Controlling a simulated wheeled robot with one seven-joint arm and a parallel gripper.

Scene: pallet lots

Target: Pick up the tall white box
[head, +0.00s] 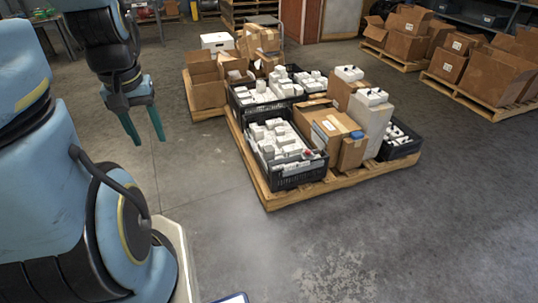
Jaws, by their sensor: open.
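The tall white box (372,127) stands upright on the near pallet (284,198), toward its right side. A small white carton with a dark mark (371,97) sits on its top. A brown carton (352,153) stands in front of its lower left part and hides some of it. My gripper (149,141) hangs fingers down over bare floor, well to the left of the pallet. Its two teal fingers are apart with nothing between them.
Black crates of small white boxes stand on the pallet, one at front left (297,178) and one right of the tall box (407,151). Other pallets with brown cartons (480,72) stand at back right. The floor in front is clear.

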